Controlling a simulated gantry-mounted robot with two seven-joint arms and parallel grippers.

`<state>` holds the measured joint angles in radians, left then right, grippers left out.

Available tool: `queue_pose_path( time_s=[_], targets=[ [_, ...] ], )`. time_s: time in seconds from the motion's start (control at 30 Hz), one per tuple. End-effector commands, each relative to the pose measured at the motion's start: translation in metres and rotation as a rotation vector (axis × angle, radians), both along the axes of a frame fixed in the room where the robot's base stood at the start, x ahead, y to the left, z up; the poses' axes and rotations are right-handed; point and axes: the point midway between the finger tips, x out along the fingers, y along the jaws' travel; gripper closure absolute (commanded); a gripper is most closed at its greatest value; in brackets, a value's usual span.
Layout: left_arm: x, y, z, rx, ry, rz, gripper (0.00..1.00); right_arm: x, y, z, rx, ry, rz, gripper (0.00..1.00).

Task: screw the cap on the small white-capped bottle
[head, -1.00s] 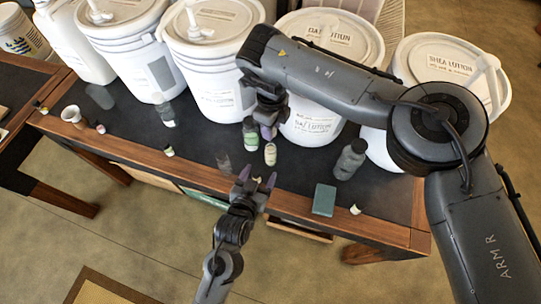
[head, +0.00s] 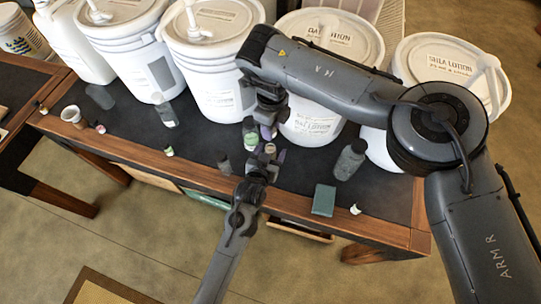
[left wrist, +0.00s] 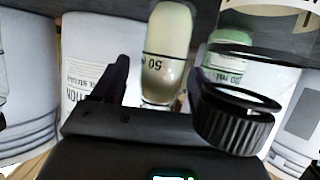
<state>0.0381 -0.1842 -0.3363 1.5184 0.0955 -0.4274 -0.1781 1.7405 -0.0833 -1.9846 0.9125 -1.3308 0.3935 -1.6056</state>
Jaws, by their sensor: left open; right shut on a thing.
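The small pale bottle (head: 270,148) stands on the dark tabletop, and only its top part shows in the head view. In the left wrist view its rounded, cream-colored body (left wrist: 167,50) stands upside down in the picture, between my left fingers. My left gripper (head: 262,160) is open, one finger on each side of the bottle, with no clear contact. I cannot make out a loose cap.
A green-labelled bottle (head: 250,140) stands close on the left. A clear bottle (head: 224,163) is nearby; a black ribbed ring (left wrist: 235,120) looms in the wrist view. White buckets (head: 215,90) line the back.

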Motion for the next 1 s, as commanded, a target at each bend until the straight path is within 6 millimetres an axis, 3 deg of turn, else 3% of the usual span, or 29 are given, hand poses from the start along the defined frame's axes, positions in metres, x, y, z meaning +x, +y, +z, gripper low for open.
queue_pose_path(
  time_s=[0.3, 0.8, 1.0],
  targets=[
    [0.0012, -0.0004, -0.0006, 0.000, 0.000, 0.000, 0.27, -0.0001, 0.0001, 0.0000, 0.000, 0.000, 0.000, 0.93],
    [0.0010, -0.0003, -0.0006, 0.000, 0.001, 0.000, 1.00, 0.0000, 0.0000, 0.0000, 0.000, 0.000, 0.000, 0.93],
    [0.0009, -0.0003, -0.0007, 0.000, 0.001, 0.000, 1.00, -0.0003, -0.0001, -0.0039, 0.000, 0.001, 0.000, 0.93]
  ],
)
